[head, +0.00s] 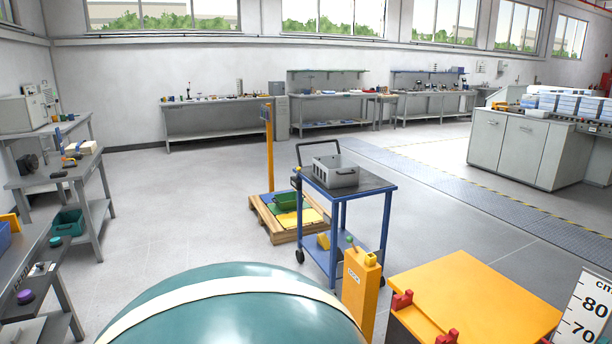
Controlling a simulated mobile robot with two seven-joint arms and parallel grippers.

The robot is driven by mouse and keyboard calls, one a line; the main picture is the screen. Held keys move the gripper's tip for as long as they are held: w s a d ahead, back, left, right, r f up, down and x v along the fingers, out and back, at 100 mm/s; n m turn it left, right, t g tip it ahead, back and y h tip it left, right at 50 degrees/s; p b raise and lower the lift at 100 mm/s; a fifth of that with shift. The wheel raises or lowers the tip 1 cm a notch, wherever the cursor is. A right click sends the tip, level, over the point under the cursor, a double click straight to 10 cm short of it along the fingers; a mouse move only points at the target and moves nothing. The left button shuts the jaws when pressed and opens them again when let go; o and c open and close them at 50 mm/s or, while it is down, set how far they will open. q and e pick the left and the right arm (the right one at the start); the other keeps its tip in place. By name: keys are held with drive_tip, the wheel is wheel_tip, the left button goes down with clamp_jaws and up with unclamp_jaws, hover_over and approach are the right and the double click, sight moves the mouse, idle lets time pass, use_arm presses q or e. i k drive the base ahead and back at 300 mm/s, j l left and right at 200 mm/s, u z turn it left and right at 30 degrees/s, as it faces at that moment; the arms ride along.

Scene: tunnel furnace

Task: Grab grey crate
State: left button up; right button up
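The grey crate (345,180) stands upright on the dark top of a blue-framed cart (375,185), near the middle of the head view. It is open at the top and looks empty, though its floor is only partly visible. Neither of my grippers shows in the head view.
A large teal rounded body (225,305), a yellow post (360,290) and an orange-topped box (475,300) stand in front of the cart. Open floor (190,210) lies further left.

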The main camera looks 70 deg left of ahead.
sight(334, 171)
drive_tip(key=u, duration=2.2)
drive_tip(key=i+j+u, duration=0.35)
drive_tip(key=i, duration=0.5)
drive_tip(key=i+u, duration=0.3)
drive_tip(key=i, duration=0.55)
drive_tip(key=i+z, duration=0.1)
drive_tip(key=i, duration=0.7)
drive_tip(key=i+j+z, duration=0.1)
drive_tip(key=i, duration=0.7)
drive_tip(key=j, duration=0.1)
